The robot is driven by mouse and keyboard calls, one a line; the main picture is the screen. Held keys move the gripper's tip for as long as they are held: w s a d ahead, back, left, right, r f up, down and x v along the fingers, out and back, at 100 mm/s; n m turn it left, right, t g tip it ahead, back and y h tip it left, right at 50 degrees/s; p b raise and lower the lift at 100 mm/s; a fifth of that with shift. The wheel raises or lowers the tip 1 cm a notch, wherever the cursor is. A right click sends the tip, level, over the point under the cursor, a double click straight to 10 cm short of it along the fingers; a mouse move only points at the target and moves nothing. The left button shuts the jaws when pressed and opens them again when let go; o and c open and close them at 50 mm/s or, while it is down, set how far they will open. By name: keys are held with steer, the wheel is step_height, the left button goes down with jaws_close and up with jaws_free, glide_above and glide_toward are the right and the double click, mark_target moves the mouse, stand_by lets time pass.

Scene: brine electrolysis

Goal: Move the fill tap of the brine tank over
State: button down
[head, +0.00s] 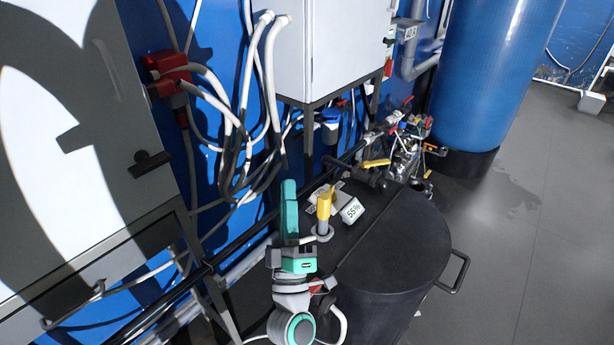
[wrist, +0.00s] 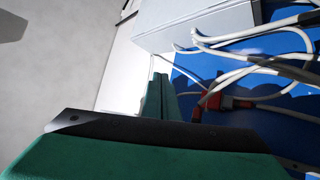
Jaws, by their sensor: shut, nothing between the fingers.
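The black brine tank (head: 385,245) stands at lower centre in the head view, with a flat dark lid. A tap with a yellow lever (head: 375,163) sits on the dark pipe at the tank's back edge. A second yellow fitting (head: 325,202) stands upright on the lid's left part, beside a white display reading 55% (head: 352,210). My teal gripper (head: 289,195) is shut and empty, left of the yellow fitting and apart from the yellow lever. The wrist view shows my teal finger (wrist: 158,98) pointing up, with neither the tank nor a tap in sight.
A white cabinet (head: 330,45) on a dark frame stands behind the tank, with grey hoses (head: 240,115) hanging at its left. A grey cabinet (head: 90,150) is at the left. A blue column (head: 490,70) stands behind right. The floor (head: 525,235) at right is clear.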

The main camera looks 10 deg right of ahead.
steer(key=s+a+f+m+g, duration=0.3)
steer(key=s+a+f+m, duration=0.25)
steer(key=s+f, duration=0.45)
steer(key=s+a+f+m+g, duration=0.35)
steer(key=s+f+m, duration=0.35)
steer(key=f, duration=0.5)
steer(key=s+d+f+n+g+y, duration=0.1)
steer(key=s+f, duration=0.3)
steer(key=s, duration=0.6)
steer(key=s+d+f+g+y, duration=0.2)
steer(key=s+d+f, duration=0.1)
steer(key=s, duration=0.7)
steer(key=shift+f+n+g+y, duration=0.3)
steer(key=shift+f+n+g, duration=0.05)
steer(key=shift+f, duration=0.55)
steer(key=shift+a, duration=0.1)
